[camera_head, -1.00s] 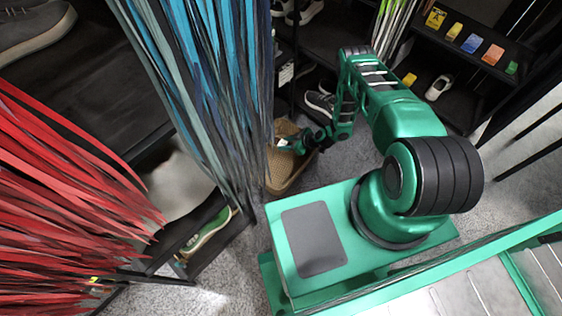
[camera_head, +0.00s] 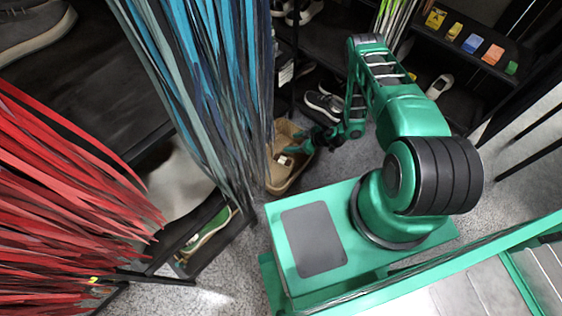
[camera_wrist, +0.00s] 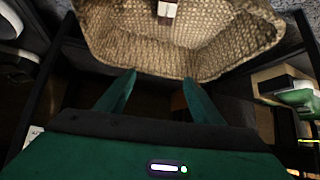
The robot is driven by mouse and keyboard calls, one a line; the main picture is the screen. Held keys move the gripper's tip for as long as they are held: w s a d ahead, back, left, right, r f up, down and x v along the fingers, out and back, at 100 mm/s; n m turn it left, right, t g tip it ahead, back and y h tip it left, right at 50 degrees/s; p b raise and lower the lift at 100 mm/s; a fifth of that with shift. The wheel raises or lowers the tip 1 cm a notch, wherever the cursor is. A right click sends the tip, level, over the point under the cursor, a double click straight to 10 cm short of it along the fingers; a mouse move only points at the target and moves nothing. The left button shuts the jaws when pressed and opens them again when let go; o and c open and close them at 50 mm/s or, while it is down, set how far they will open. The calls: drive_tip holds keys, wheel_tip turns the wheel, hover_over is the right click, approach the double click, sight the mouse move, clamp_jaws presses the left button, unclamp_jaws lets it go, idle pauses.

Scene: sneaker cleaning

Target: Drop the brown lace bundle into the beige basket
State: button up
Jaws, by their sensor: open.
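The beige basket (camera_head: 288,178) stands on the grey carpet beyond my base, and its woven wall fills the top of the wrist view (camera_wrist: 110,35). The small brown lace bundle with a white band (camera_head: 284,160) lies inside the basket. Part of it shows at the top edge of the wrist view (camera_wrist: 167,9), cut off by the frame. My gripper (camera_wrist: 159,78) is open, with nothing between its fingers. In the head view my gripper (camera_head: 304,144) is at the basket's right side, small and dark, apart from the bundle.
Blue laces (camera_head: 215,80) hang close to the basket's left, and red laces (camera_head: 70,200) hang further left. Dark sneakers (camera_head: 325,103) sit on a low shelf behind. Carpet is clear right of the basket.

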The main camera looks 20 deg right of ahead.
drive_tip(key=shift+v, duration=2.5)
